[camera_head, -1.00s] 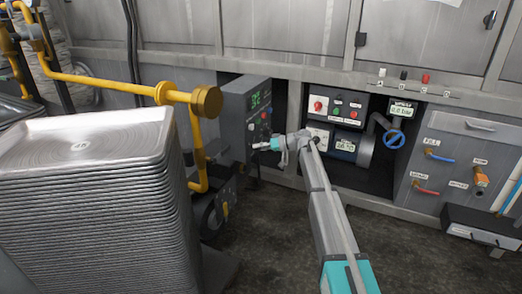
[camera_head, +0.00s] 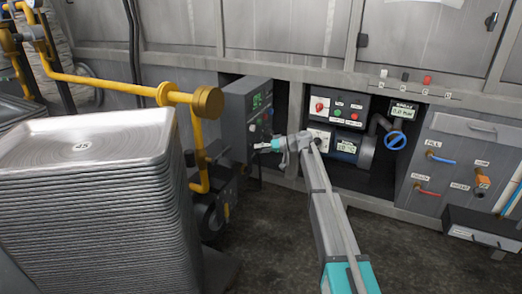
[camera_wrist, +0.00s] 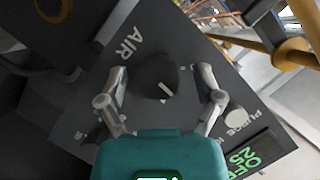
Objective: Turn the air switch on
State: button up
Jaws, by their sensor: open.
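The air switch (camera_wrist: 157,75) is a round black knob with a white pointer line, on a dark grey panel marked AIR in the wrist view. The line points toward the lower right of that picture. My gripper (camera_wrist: 161,82) is open, one finger on each side of the knob; I cannot tell whether either finger touches it. In the head view my gripper (camera_head: 264,146) is at the face of the grey control box (camera_head: 236,118), and the knob is hidden there.
A pale button marked PURGE (camera_wrist: 237,118) and a green display (camera_wrist: 245,163) are beside the right finger. A yellow pipe (camera_head: 120,86) and a tall stack of pans (camera_head: 95,215) stand to the left. A blue valve wheel (camera_head: 394,140) is to the right.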

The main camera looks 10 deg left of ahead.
jog(key=shift+d+r, duration=0.1)
jog(key=s+d+r+n+t+h+p, duration=0.1)
jog(key=s+d+r+n+t+p, duration=0.1)
jog(key=d, duration=0.3)
jog(key=s+d+r+n+t+h+p, duration=0.1)
jog(key=s+d+r+n+t+p, duration=0.1)
jog(key=d+r+n+p, duration=0.1)
jog(key=d+n+p, duration=0.1)
jog(key=d+p, duration=0.1)
jog(key=d, duration=0.1)
jog(key=shift+a, duration=0.1)
jog(key=b+x, duration=0.5)
jog(key=x, duration=0.8)
jog(key=shift+a+f, duration=0.15)
jog(key=shift+a, duration=0.05)
jog(key=c, duration=1.2)
